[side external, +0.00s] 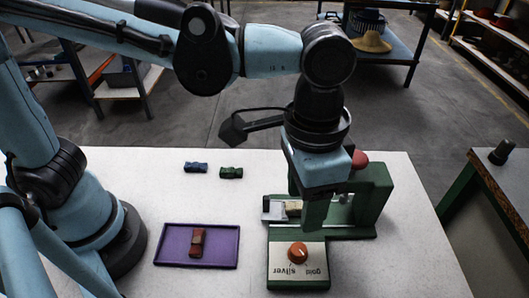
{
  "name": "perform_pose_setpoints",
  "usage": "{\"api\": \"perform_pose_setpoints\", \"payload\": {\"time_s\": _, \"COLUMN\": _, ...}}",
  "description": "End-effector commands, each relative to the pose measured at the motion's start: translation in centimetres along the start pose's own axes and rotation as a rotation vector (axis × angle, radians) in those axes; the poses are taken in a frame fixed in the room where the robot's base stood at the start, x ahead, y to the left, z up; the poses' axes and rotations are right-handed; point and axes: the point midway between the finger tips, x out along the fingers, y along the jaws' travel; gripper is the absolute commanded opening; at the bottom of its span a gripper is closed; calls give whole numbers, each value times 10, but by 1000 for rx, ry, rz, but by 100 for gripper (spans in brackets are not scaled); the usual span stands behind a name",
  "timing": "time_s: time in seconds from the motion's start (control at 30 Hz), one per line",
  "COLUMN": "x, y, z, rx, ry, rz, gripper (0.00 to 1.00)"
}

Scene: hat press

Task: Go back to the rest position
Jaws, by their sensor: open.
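My gripper (317,208) hangs from the light blue wrist, pointing down over the green press (372,200). Its fingers are seen from the side and cover part of the press. It counts as open, and I see nothing held in it. A small beige block (293,207) lies on the press's pale slide (272,211), just left of the fingers. Whether the fingers touch the press or the block cannot be told. The press has a red knob (359,159) at the top and an orange dial (298,251) on a plate marked gold and silver.
A purple tray (165,246) with a red-brown piece (197,242) lies left of the press. A blue piece (196,167) and a green piece (231,172) lie behind it. The white table (420,265) is clear at right. A green-framed bench (500,190) stands beyond.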

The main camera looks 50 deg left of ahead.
Motion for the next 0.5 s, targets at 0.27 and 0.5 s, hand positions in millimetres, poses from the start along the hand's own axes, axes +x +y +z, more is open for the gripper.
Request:
{"api": "perform_pose_setpoints", "payload": {"time_s": 0.27, "x": -3, "y": -25, "z": 2, "rx": -48, "ry": 48, "rz": 5, "gripper": 55}}
{"api": "perform_pose_setpoints", "payload": {"time_s": 0.5, "x": -10, "y": -117, "z": 24, "rx": -233, "ry": 261, "rz": -12, "gripper": 55}}
